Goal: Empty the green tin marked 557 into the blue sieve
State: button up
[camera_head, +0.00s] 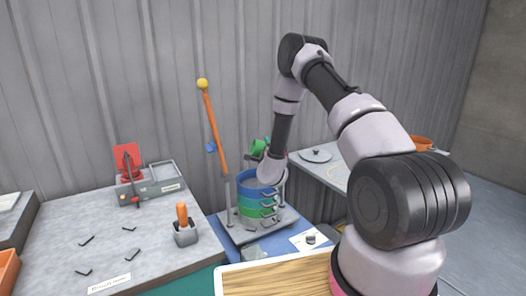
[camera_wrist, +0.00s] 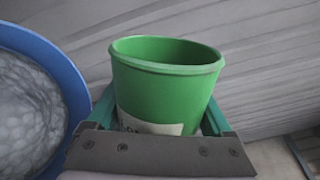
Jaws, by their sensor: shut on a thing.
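My gripper (camera_wrist: 165,125) is shut on a green tin (camera_wrist: 165,85), with a finger on each side of it. A pale label shows low on the tin, mostly hidden by the gripper, so its number cannot be read. The tin also shows in the head view (camera_head: 258,147), small and partly hidden by my wrist, held above the blue sieve and seemingly tilted. The blue sieve (camera_head: 250,183) is the top of a stack. In the wrist view the blue sieve's rim (camera_wrist: 75,80) is left of the tin, apart from it, with pale grey, lumpy material inside.
Below the blue sieve is a green ring (camera_head: 255,211) on a stand with posts. An orange pole with a yellow ball (camera_head: 202,84) rises just left. An orange-handled tool in a grey holder (camera_head: 185,232) stands on the left bench. A grey lid (camera_head: 315,155) lies on the right table.

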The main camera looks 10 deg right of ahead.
notch_tip(320, 180, up, 2)
jog(key=m, duration=1.3)
jog(key=shift+m, duration=0.3)
